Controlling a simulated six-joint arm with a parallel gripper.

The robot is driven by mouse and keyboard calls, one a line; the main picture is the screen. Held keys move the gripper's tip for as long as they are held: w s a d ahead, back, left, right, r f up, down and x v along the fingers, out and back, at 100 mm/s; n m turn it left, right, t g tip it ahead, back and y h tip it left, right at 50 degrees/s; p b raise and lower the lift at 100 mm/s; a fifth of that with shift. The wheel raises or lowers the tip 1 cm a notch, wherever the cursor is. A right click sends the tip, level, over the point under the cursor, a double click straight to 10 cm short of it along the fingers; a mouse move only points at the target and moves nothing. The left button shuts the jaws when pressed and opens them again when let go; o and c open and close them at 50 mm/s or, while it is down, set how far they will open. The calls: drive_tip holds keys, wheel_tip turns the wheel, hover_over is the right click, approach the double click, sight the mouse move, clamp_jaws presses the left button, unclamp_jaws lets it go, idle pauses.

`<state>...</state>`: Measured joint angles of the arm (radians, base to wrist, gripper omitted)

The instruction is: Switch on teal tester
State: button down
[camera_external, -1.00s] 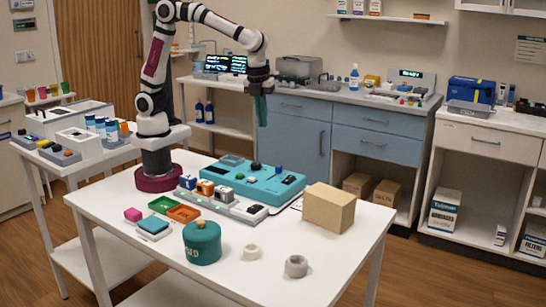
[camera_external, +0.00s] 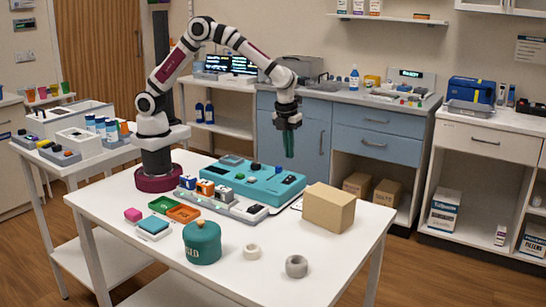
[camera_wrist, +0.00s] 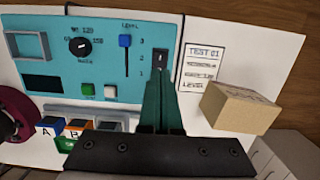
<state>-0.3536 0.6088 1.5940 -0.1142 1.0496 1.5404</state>
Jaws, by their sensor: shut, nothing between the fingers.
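The teal tester (camera_external: 226,182) lies flat on the white table in the external view. In the wrist view its teal panel (camera_wrist: 100,62) shows a black dial (camera_wrist: 79,46), a blue slider (camera_wrist: 124,42) near the top of a 1-to-3 level scale, a green button (camera_wrist: 88,90), a white button (camera_wrist: 110,91) and a dark display window (camera_wrist: 42,82). A black rocker switch (camera_wrist: 160,58) sits at the panel's right side. My gripper (camera_external: 289,156) is shut and empty above the tester's right end. In the wrist view its green fingers (camera_wrist: 164,84) appear just below the rocker.
A cardboard box (camera_external: 329,207) stands right of the tester. A printed card (camera_wrist: 203,68) lies beside the panel. Lettered blocks (camera_external: 204,187) sit on a grey rack in front. A teal pot (camera_external: 202,243) and two rings (camera_external: 296,266) stand towards the front edge.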

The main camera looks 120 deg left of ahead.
sight(291, 176)
drive_tip(key=f, duration=0.4)
drive_tip(key=a+f, duration=0.1)
drive_tip(key=f, duration=0.1)
drive_tip(key=shift+f, duration=0.35)
drive_tip(key=shift+f, duration=0.2)
drive_tip(key=shift+d+r, duration=0.15)
drive_tip(key=shift+d, duration=0.65)
